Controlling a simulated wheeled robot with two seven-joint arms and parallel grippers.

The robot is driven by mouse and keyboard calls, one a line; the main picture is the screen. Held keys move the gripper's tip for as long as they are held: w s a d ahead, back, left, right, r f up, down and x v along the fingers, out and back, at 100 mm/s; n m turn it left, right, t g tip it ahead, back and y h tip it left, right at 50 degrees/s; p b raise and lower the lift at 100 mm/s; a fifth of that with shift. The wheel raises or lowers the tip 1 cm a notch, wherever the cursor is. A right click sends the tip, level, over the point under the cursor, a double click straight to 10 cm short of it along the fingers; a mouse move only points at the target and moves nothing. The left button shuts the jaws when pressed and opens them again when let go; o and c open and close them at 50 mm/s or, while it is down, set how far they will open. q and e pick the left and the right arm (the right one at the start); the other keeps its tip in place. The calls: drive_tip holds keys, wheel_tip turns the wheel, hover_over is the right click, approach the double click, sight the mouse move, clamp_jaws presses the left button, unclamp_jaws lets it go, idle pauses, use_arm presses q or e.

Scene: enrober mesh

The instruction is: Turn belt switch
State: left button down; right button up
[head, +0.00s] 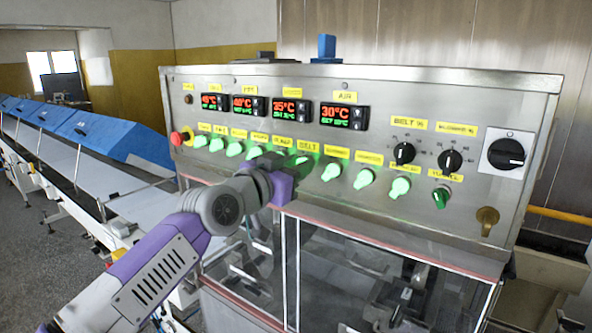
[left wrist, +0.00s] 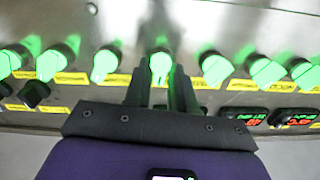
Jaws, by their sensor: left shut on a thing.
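The belt switch is a green-lit knob under the yellow BELT label (head: 308,147) on the steel control panel. In the head view it is mostly hidden by my left gripper (head: 290,170), which reaches up to the knob row from below. In the left wrist view, the belt switch (left wrist: 160,64) sits between the two dark fingers of my left gripper (left wrist: 160,88), which is shut on it. The knob's pointer looks roughly in line with the fingers. My right gripper is not in view.
Other green knobs (head: 331,172) stand close on both sides. Above are red temperature displays (head: 291,113). A red emergency button (head: 180,137) is at the left, black dials (head: 404,153) and a large black rotary switch (head: 506,153) at the right. Clear panels lie below.

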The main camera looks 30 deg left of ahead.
use_arm(q)
drive_tip(key=shift+a+n, duration=0.15)
drive_tip(key=shift+n, duration=3.55)
drive_tip(key=c, duration=1.2)
unclamp_jaws()
drive_tip(key=shift+o, duration=0.2)
drive_tip(key=s, duration=0.7)
drive_tip(key=shift+s+a+b, duration=0.25)
drive_tip(key=shift+b, duration=0.2)
